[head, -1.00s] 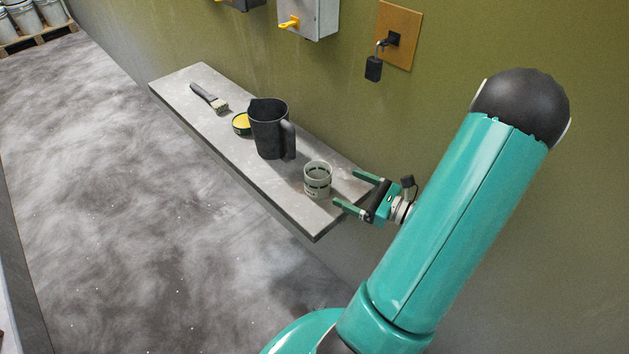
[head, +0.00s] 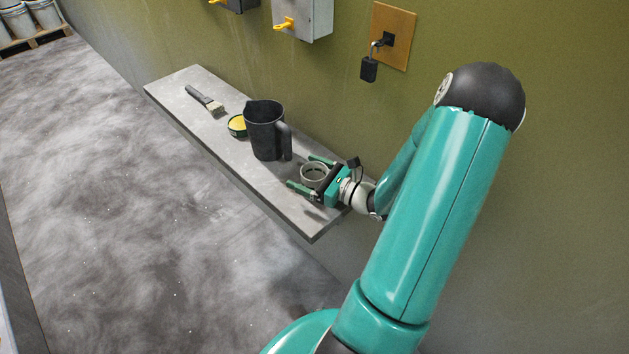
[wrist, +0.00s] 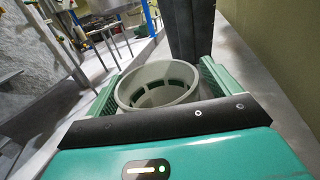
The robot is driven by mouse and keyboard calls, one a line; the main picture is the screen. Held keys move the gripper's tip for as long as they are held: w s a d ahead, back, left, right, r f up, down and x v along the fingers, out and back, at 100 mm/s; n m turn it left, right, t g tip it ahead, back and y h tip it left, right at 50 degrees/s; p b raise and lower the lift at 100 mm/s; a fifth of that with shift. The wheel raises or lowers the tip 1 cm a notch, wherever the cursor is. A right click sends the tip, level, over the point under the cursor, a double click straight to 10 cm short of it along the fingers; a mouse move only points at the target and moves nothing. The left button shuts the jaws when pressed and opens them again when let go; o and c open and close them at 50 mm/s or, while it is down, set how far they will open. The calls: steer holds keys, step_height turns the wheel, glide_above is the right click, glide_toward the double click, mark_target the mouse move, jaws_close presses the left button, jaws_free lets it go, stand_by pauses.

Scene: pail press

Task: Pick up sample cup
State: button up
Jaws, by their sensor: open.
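The sample cup (head: 313,174) is a pale grey-green open cup standing upright near the right end of the grey shelf (head: 270,190). In the wrist view the cup (wrist: 158,86) sits between the two green fingers, and its lower part is hidden by my gripper's palm. My gripper (head: 308,173) is open, with one finger on each side of the cup. In the wrist view my gripper (wrist: 158,80) has its right finger very close to the cup wall; I cannot tell whether it touches.
A dark jug (head: 264,130) stands just beyond the cup on the shelf. Past it are a round tin with yellow contents (head: 237,126) and a brush (head: 206,101). The green wall (head: 560,150) runs behind the shelf. A padlock (head: 369,69) hangs on it.

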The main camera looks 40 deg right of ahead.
steer(key=c, duration=1.1)
steer(key=shift+o, duration=0.2)
